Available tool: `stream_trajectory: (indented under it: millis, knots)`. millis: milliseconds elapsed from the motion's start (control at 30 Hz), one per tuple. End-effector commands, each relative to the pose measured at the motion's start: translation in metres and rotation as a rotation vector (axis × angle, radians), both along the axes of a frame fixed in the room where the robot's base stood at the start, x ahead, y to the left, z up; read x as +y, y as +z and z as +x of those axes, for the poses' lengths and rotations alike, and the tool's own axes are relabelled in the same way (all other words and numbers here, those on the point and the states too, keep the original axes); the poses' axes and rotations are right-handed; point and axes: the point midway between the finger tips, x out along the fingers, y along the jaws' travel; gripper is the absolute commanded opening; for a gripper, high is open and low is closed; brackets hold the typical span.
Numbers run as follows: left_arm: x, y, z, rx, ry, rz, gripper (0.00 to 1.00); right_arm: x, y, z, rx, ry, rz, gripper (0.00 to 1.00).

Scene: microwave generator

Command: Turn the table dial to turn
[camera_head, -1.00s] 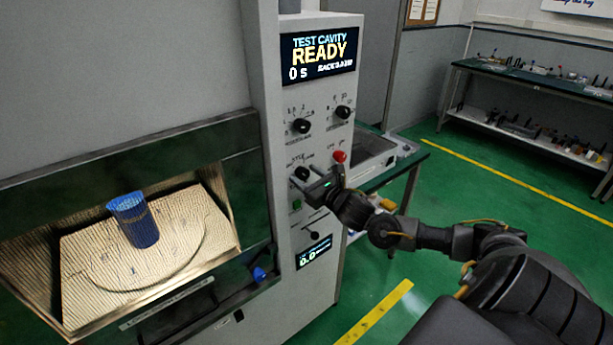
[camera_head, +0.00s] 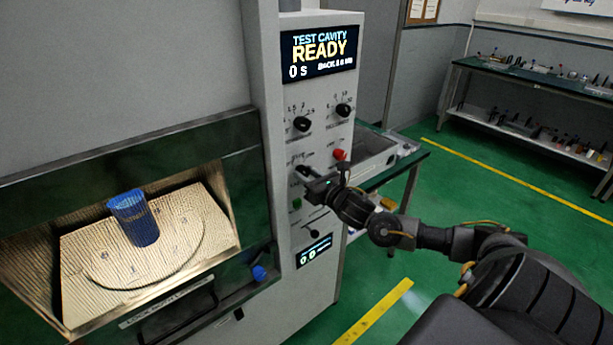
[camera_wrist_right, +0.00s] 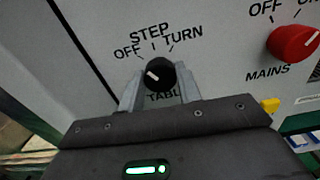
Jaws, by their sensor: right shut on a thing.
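The table dial (camera_wrist_right: 159,73) is a round black knob with a white mark, on the light grey panel. The labels OFF, STEP and TURN are above it, and TABLE is partly hidden below. The white mark lies on the knob's left side, nearer OFF than TURN. My right gripper (camera_wrist_right: 160,86) is shut on the dial, one finger on each side. In the head view the dial (camera_head: 302,171) is partly covered by my right gripper (camera_head: 311,183). My left gripper is not in view.
The red mains knob (camera_wrist_right: 293,42) is close on the right of the dial. Two black dials (camera_head: 302,124) sit higher on the panel, under a display (camera_head: 319,52) reading READY. A blue cup (camera_head: 133,218) stands in the lit cavity at left. A green bench (camera_head: 408,167) is behind.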

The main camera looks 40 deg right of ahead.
Motion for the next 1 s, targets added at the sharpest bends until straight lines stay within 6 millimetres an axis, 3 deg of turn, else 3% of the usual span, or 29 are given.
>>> stream_trajectory:
  millis: [1000]
  knots:
    - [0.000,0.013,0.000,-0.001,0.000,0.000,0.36,-0.001,0.001,0.000,-0.021,-0.002,0.961,0.11]
